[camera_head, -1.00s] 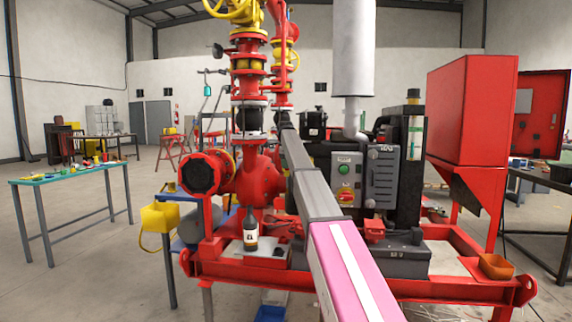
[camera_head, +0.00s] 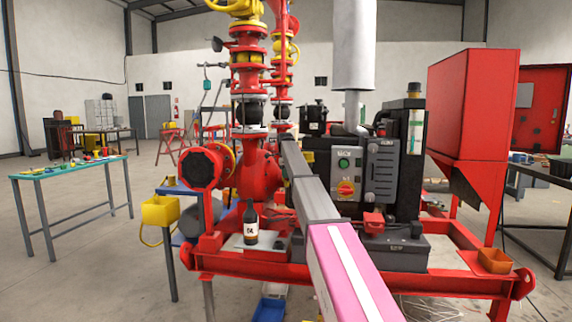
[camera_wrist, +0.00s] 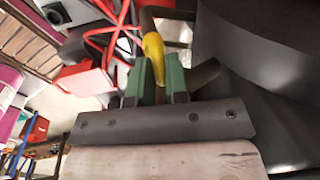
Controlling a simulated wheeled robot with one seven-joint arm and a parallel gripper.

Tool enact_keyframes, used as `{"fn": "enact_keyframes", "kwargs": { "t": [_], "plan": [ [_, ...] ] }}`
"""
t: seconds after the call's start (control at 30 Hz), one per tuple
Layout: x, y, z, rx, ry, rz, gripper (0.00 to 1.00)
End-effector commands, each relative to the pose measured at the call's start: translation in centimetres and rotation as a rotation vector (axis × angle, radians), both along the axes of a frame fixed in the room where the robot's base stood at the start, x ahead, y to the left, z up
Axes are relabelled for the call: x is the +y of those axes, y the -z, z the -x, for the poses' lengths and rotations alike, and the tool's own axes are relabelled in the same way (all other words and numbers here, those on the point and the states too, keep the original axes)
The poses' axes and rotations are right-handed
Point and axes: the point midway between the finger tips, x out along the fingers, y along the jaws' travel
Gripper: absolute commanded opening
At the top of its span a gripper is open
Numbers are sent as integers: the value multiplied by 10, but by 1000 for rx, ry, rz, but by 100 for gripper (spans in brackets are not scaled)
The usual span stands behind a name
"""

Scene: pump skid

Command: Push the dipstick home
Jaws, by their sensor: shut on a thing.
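In the wrist view my gripper (camera_wrist: 160,83) has two green fingers, shut on the yellow dipstick handle (camera_wrist: 153,46). The handle sticks out past the fingertips, and its other end is hidden between and behind the fingers. The dipstick's lower part and the place where it seats cannot be made out. In the head view my arm reaches forward to the dark engine (camera_head: 410,160) on the red skid. The gripper and dipstick are hidden there behind the arm and machinery.
A control panel (camera_head: 346,175) and red pump (camera_head: 258,175) stand close to my arm. A dark bottle (camera_head: 250,226) stands on the skid (camera_head: 450,281). An orange tray (camera_head: 495,261) sits at the front right. A large dark curved surface (camera_wrist: 265,80) is close beside the gripper.

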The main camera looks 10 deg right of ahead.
Motion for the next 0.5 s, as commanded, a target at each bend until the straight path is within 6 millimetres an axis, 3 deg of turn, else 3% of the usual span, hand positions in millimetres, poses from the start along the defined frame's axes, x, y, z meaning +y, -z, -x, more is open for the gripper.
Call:
{"fn": "enact_keyframes", "kwargs": {
  "t": [0.33, 0.37, 0.4, 0.5],
  "plan": [
    [0, 9, 0, 1, -3, 0, 0],
    [0, 9, 0, 1, -3, 0, 25],
    [0, 9, 0, 1, -2, 0, 38],
    [0, 8, 0, 1, -2, 0, 41]
  ]
}}
